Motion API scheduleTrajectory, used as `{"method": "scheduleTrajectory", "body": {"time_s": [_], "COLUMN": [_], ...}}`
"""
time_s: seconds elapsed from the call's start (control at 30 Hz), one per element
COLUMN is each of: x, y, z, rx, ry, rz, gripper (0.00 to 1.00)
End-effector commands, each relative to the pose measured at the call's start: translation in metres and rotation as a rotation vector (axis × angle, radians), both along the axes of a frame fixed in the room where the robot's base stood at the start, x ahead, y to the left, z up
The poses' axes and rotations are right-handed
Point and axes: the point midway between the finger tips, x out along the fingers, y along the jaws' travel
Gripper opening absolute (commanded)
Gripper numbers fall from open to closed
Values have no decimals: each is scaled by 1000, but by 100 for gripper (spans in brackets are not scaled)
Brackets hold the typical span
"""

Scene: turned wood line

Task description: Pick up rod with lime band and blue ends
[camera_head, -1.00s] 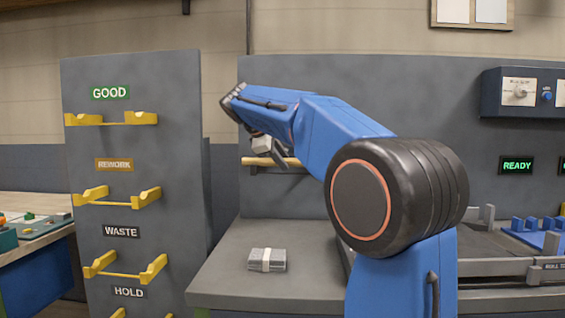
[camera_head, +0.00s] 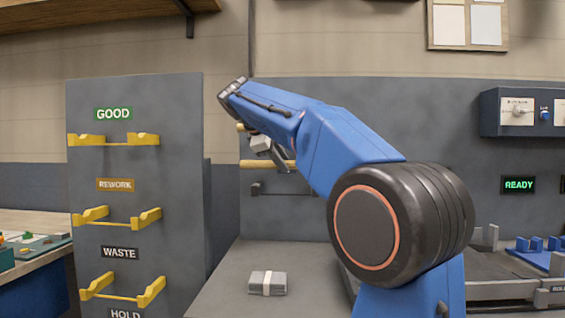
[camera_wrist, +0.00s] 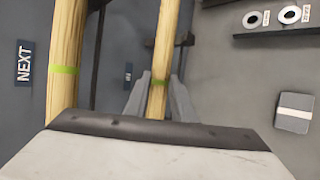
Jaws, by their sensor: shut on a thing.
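My gripper (camera_wrist: 159,100) is shut on a pale wooden rod (camera_wrist: 162,52) with a narrow green band, which lies between the two fingers. The rod's ends are outside the wrist view, so I cannot see their colour there. In the head view the rod (camera_head: 258,164) lies level under my wrist, above an empty dark bracket (camera_head: 256,188); my arm hides its right part. A second wooden rod (camera_wrist: 66,52) with a lime band stands to the left in the wrist view, apart from my fingers.
A grey panel with yellow cradles (camera_head: 113,140), labelled GOOD, REWORK and WASTE, stands at the left. A grey strapped block (camera_head: 267,283) lies on the bench (camera_head: 225,285). A control box (camera_head: 515,112) hangs at the right. The bench around the block is clear.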

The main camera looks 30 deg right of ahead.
Motion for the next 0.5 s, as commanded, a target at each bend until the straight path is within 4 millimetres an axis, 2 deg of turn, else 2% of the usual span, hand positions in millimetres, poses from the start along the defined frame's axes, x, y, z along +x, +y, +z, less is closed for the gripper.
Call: {"method": "scheduleTrajectory", "body": {"time_s": [0.27, 0.5], "x": [-37, -88], "y": [26, 60], "z": [1, 1], "rx": [-1, -1], "ry": [-2, -2], "rz": [4, 5], "gripper": [0, 0]}}
